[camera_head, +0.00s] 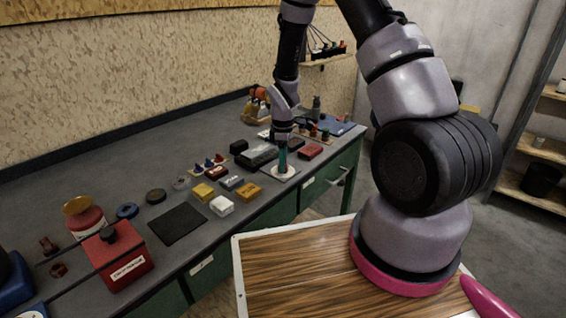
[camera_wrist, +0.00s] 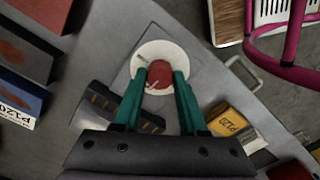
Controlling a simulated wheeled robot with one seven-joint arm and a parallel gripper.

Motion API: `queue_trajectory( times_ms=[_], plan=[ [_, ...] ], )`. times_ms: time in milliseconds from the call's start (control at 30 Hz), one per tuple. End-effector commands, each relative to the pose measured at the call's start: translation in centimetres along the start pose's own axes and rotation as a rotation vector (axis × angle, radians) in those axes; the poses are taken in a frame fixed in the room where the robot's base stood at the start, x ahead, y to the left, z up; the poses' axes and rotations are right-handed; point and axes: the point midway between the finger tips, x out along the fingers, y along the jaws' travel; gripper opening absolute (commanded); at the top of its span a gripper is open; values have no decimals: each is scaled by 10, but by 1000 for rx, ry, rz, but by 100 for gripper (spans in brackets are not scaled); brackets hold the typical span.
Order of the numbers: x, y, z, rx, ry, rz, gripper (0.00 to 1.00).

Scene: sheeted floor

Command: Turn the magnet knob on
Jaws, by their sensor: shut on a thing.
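The magnet knob (camera_wrist: 160,80) is a small red knob on a round white dial (camera_wrist: 160,48) with small dark marks. The dial is fixed on a grey square plate on the bench. In the head view the white dial (camera_head: 291,173) sits near the bench's front edge, and the knob is hidden by my fingers. My gripper (camera_wrist: 160,76) points down with its teal fingers on either side of the red knob, shut on it. It also shows in the head view (camera_head: 283,168). How far the knob is turned cannot be told.
A black box (camera_head: 258,156) and a red box (camera_head: 309,151) lie close to the dial. Yellow (camera_head: 247,192) and white (camera_head: 221,206) blocks lie to its left. A red box with a black button (camera_head: 118,256) stands at the near left. Green drawers are below the bench edge.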

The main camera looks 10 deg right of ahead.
Motion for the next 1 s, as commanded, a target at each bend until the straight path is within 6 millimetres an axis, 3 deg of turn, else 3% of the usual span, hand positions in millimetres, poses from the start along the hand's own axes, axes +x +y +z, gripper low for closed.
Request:
queue_trajectory(
  times_ms=[1000],
  plan=[
    [0,0,-1,931,1,1,0]
  ],
)
